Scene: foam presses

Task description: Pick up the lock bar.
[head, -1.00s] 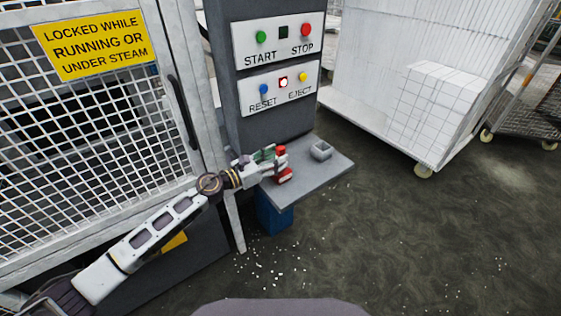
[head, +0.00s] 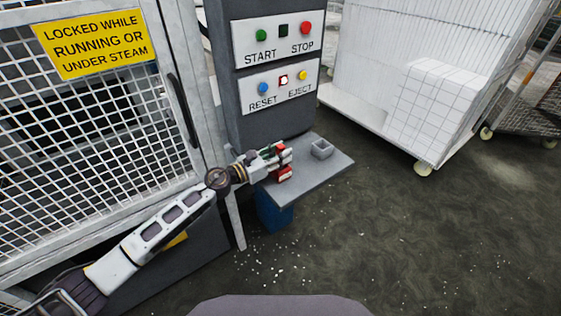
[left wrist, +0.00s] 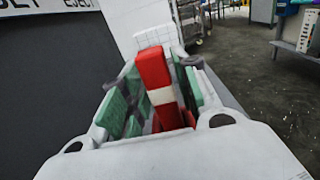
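The lock bar, red with a pale band around its middle, stands upright on the grey shelf (head: 312,178) below the button panel. In the head view its red lower part (head: 283,173) shows below my left gripper (head: 277,152). In the left wrist view the lock bar (left wrist: 154,72) stands between the green-padded fingers of my left gripper (left wrist: 160,95), tilted in the picture. The fingers look open, one on each side of it. Whether a pad touches the bar is hard to tell. My right gripper is not in view.
A small grey open box (head: 321,150) sits on the shelf, right of the bar. The panel (head: 278,88) with several buttons rises behind. A mesh guard door (head: 90,130) is at left. A white cart (head: 405,90) stands at the back right.

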